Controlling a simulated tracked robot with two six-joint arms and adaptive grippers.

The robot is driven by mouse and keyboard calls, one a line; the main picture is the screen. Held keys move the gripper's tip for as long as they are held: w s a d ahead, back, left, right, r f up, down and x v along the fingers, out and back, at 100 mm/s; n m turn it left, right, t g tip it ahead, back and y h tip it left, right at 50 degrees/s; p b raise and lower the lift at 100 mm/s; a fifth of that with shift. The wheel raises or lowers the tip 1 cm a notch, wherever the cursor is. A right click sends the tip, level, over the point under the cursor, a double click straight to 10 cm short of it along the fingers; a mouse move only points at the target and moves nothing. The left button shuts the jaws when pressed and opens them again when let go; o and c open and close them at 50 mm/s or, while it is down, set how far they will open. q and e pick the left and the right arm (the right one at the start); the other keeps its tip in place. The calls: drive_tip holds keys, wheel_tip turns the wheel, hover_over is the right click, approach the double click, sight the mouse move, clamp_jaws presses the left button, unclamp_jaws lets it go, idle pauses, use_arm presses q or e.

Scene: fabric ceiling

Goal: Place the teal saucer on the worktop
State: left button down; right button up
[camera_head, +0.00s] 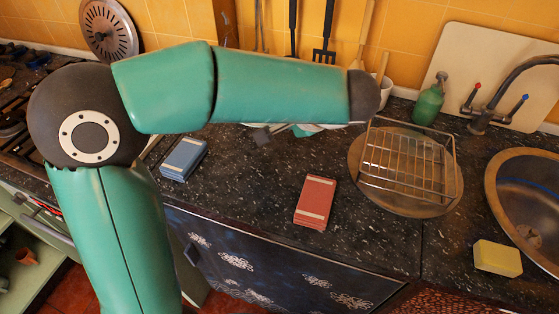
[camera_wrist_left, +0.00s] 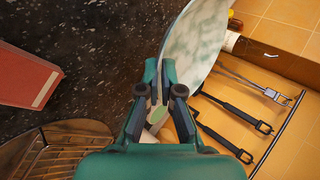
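The teal saucer (camera_wrist_left: 192,42), a marbled teal and white disc seen at a steep tilt, has its near edge between the fingers of my left gripper (camera_wrist_left: 160,72) in the left wrist view. The fingers look closed on that edge. In the head view only a sliver of the saucer (camera_head: 303,131) shows below my left forearm; the rest is hidden behind the arm. The worktop (camera_head: 250,175) is dark and speckled, and it also shows in the left wrist view (camera_wrist_left: 100,60). My right gripper is in neither view.
A blue box (camera_head: 184,158) and a red box (camera_head: 315,201) lie on the worktop with bare room between them. A wire rack (camera_head: 405,165) stands on a round tray. A green bottle (camera_head: 428,104), sink (camera_head: 520,190) and yellow sponge (camera_head: 497,258) are at right.

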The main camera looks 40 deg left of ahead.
use_arm(q)
wheel_tip(320, 180, down, 14)
drive_tip(key=shift+d, duration=0.1)
drive_tip(key=c, duration=1.6)
unclamp_jaws()
drive_tip(key=shift+r, duration=0.1)
drive_tip(key=v, duration=1.2)
drive_tip(key=shift+b, duration=0.3)
